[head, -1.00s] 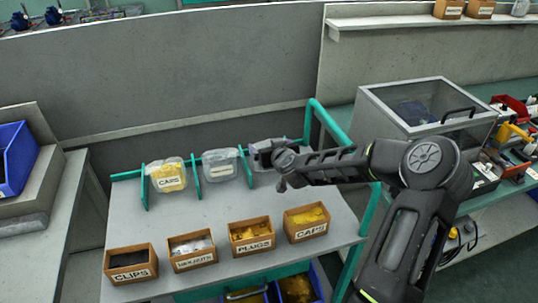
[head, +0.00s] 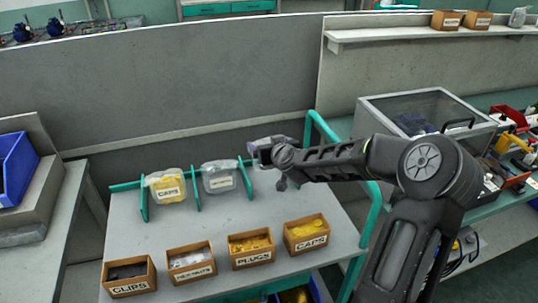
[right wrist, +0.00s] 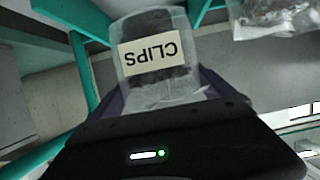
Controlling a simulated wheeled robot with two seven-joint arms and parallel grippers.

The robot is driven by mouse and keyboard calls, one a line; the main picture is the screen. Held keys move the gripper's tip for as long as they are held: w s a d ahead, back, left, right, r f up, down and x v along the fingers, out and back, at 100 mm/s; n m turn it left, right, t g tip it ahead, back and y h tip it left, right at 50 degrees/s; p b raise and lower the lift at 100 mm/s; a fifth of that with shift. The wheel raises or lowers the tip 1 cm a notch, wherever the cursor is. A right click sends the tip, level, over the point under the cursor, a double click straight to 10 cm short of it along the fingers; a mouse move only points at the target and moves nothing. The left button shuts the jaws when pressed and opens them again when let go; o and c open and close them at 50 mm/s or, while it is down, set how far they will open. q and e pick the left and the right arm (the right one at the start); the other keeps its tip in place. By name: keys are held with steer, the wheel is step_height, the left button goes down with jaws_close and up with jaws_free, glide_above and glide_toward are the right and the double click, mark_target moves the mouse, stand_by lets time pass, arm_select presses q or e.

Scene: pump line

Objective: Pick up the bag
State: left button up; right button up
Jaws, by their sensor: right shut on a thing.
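A clear bag with dark contents and a white CLIPS label (right wrist: 157,82) shows in the right wrist view, its label upside down. My right gripper (head: 262,152) is shut on this bag, near the right end of the green rack on the grey table. In the head view the gripper and wrist hide most or all of the bag. A bag of yellow caps (head: 168,187) and a bag with pale contents (head: 220,178) hang on the rack to the left. My left gripper is not in view.
Open boxes labelled CLIPS (head: 129,277), HEX NUTS (head: 190,262), PLUGS (head: 251,247) and CAPS (head: 306,234) line the table's front. A green upright frame (head: 368,215) stands at the table's right. The table (head: 185,226) is bare between rack and boxes.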

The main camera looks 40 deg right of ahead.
mark_target(269, 133)
step_height(269, 133, up, 5)
stand_by(2.0)
